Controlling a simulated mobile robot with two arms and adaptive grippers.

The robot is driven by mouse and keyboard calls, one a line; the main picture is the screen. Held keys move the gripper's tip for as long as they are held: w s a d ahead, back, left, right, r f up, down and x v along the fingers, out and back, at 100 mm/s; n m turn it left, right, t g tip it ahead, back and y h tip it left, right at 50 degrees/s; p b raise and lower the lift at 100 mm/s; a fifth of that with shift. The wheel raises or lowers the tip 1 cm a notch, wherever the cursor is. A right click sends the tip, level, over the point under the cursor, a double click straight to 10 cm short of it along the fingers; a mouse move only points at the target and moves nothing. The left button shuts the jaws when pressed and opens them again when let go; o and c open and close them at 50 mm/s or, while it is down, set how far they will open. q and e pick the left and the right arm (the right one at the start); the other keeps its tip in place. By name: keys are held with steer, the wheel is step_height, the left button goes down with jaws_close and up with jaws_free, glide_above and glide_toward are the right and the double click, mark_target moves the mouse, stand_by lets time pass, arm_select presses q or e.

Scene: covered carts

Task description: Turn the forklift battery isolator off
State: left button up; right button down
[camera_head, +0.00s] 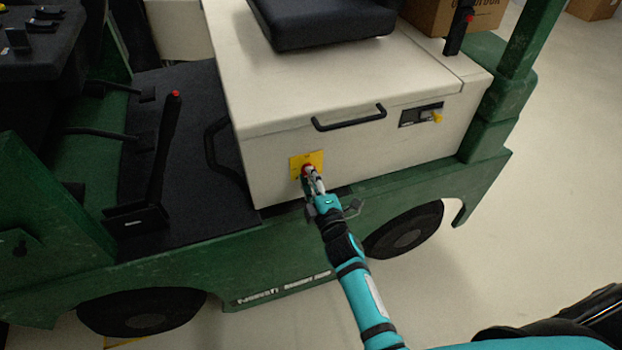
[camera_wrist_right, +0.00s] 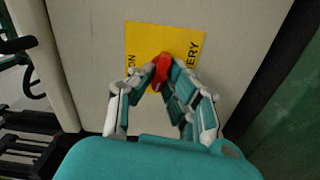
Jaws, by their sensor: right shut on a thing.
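The battery isolator is a red knob (camera_wrist_right: 161,70) on a yellow plate (camera_wrist_right: 143,42) with black lettering, partly hidden by my fingers. My right gripper (camera_head: 309,173) reaches up to the knob. In the right wrist view my right gripper (camera_wrist_right: 160,82) has its fingertips closed on the red knob from both sides. My left gripper is in neither view.
A black handle (camera_head: 349,118) is on the cream cover, and a panel with a yellow key-like part (camera_head: 437,117) is to its right. A black lever with a red tip (camera_head: 165,150) stands on the footwell floor. The floor at the right (camera_head: 540,190) is clear.

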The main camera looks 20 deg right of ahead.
steer(key=shift+f+n, duration=0.1)
steer(key=shift+n, duration=0.8)
steer(key=shift+b, duration=0.3)
steer(key=c, duration=1.4)
jaws_free()
steer(key=shift+o, duration=0.2)
steer(key=s, duration=0.7)
steer(key=shift+s, duration=0.3)
